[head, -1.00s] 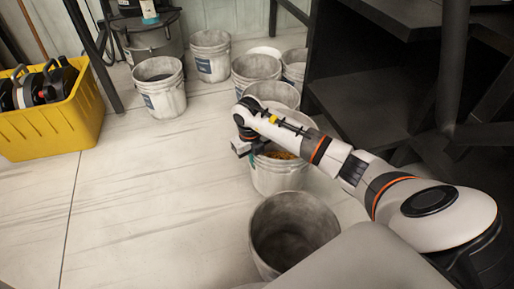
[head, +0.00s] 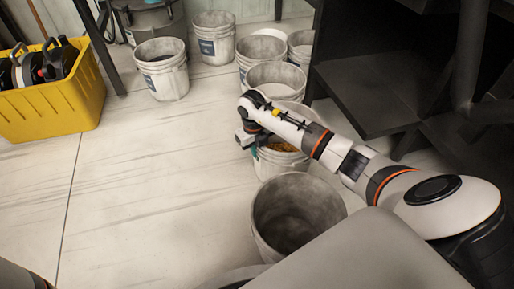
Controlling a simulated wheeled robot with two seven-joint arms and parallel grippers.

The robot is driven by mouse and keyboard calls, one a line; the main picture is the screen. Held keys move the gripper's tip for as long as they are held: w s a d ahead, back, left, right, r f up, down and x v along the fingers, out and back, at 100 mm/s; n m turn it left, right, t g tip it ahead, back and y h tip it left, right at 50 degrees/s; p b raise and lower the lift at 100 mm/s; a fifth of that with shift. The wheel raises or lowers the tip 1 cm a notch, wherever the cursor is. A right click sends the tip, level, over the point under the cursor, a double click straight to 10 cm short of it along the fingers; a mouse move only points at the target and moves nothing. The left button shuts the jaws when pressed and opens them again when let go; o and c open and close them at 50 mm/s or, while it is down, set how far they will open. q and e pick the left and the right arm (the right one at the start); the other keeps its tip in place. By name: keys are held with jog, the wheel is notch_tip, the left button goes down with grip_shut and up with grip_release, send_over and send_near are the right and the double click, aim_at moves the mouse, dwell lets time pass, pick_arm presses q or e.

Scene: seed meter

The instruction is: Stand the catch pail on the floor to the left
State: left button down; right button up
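A pale pail with orange-yellow grain in it (head: 283,165) stands on the floor at the middle right. I cannot tell for sure whether it is the catch pail. My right gripper (head: 249,140) is at its left rim, pointing down. Its fingers are small and partly hidden by the wrist, so I cannot tell whether they are shut on the rim. My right forearm covers part of the pail's top. An empty grey pail (head: 262,215) stands in front of it, nearer to me. My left gripper is not in view.
Several more pails stand behind, one of them apart to the left (head: 168,84). A yellow crate (head: 55,112) with dark items is at the far left. A dark shelf unit (head: 375,95) stands at the right. The floor at the left middle is clear.

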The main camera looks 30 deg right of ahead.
jog(key=shift+o, duration=1)
